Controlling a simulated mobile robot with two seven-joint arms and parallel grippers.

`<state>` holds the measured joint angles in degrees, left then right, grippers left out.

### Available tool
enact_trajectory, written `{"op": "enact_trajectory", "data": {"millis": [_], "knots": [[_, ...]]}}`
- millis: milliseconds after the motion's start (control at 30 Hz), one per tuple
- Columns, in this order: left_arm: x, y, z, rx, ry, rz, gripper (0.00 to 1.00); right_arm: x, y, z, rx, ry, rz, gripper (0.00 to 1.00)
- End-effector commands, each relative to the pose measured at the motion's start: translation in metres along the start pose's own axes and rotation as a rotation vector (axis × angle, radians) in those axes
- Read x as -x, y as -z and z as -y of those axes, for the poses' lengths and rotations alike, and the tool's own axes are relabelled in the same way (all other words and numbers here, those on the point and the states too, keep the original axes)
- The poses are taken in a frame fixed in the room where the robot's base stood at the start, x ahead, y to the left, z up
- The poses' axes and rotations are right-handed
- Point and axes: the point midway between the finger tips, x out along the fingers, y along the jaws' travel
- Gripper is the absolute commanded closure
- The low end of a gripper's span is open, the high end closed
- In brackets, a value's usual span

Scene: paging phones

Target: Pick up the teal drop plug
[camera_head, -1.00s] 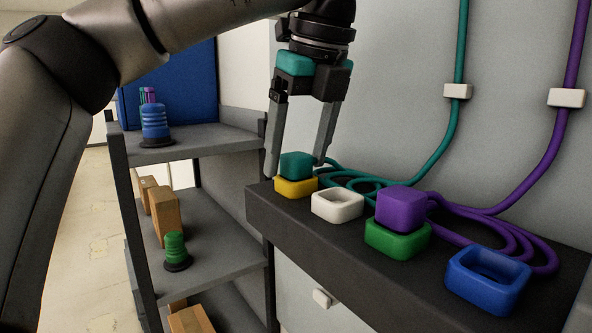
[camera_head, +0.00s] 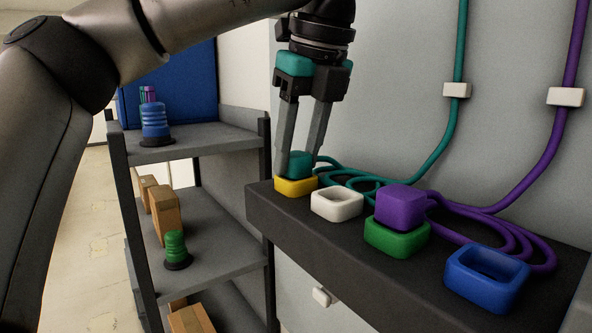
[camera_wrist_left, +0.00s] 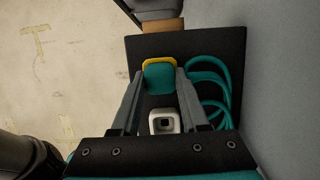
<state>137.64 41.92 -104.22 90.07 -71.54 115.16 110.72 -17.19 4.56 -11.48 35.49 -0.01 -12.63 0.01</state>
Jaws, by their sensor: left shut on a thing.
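The teal drop plug (camera_head: 299,163) is a rounded block sitting in the yellow socket (camera_head: 296,187) at the left end of the dark shelf. Its teal cord (camera_head: 366,182) lies coiled behind it and runs up the wall. My left gripper (camera_head: 298,160) points down over the plug and is shut on its sides. The left wrist view shows the plug (camera_wrist_left: 159,78) between the two fingertips, with the yellow rim (camera_wrist_left: 158,62) around its far edge. My right gripper is not in view.
On the dark shelf (camera_head: 330,238), a white socket (camera_head: 337,204) stands empty beside the yellow one. A purple plug (camera_head: 400,204) sits in a green socket (camera_head: 397,240). A blue socket (camera_head: 487,279) is empty at the right. A grey rack (camera_head: 205,141) with spools and boxes stands left.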

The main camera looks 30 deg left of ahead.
Motion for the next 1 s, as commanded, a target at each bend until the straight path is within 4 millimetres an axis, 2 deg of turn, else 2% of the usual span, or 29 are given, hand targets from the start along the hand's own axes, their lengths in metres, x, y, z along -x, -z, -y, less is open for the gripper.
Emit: {"op": "enact_trajectory", "data": {"millis": [367, 567, 1000], "knots": [[0.001, 0.0, 0.0, 0.0, 0.001, 0.001, 1.0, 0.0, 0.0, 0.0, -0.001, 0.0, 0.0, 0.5], [0.012, -0.003, 0.001, 0.0, 0.002, 0.003, 1.0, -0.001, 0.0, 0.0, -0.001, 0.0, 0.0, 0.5], [0.072, -0.022, 0.0, 0.004, 0.002, 0.004, 1.0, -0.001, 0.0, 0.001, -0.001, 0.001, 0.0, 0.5]]}}
